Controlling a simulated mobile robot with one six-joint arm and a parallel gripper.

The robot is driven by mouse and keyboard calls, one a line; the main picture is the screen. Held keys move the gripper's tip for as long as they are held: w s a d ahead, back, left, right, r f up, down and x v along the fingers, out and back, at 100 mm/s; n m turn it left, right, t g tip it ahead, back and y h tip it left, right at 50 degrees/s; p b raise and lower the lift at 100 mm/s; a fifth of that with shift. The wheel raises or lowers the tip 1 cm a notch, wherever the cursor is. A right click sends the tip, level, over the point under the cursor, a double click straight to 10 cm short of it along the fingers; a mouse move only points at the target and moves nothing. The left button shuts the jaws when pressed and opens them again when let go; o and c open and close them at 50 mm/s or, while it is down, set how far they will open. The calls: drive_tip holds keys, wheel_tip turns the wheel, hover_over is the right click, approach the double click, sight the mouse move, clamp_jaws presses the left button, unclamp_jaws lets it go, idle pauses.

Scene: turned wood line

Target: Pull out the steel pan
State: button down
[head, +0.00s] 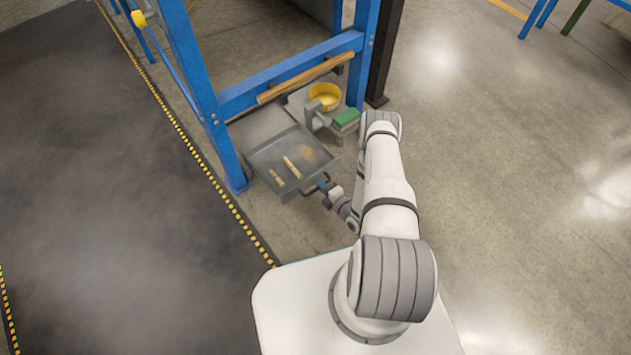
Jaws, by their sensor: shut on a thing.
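The steel pan (263,157) is a shallow grey tray low under the blue frame at the picture's middle. It sticks out toward me from beneath the frame's crossbar. Two light wooden pieces and a patch of brown dust lie in it. My gripper (323,187) is at the pan's near right edge, shut on what looks like the pan's handle. My wrist hides part of the grip, and the handle itself is hard to make out.
The blue frame (207,95) has a post left of the pan. A wooden bar (305,79) runs along its crossbar. A yellow bowl (325,96) and a green block (346,118) sit right behind the pan. A black-yellow floor strip (190,143) runs at left. Floor at right is clear.

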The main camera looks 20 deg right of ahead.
drive_tip(key=shift+s, duration=0.15)
drive_tip(key=c, duration=1.6)
unclamp_jaws()
drive_tip(key=shift+o, duration=0.2)
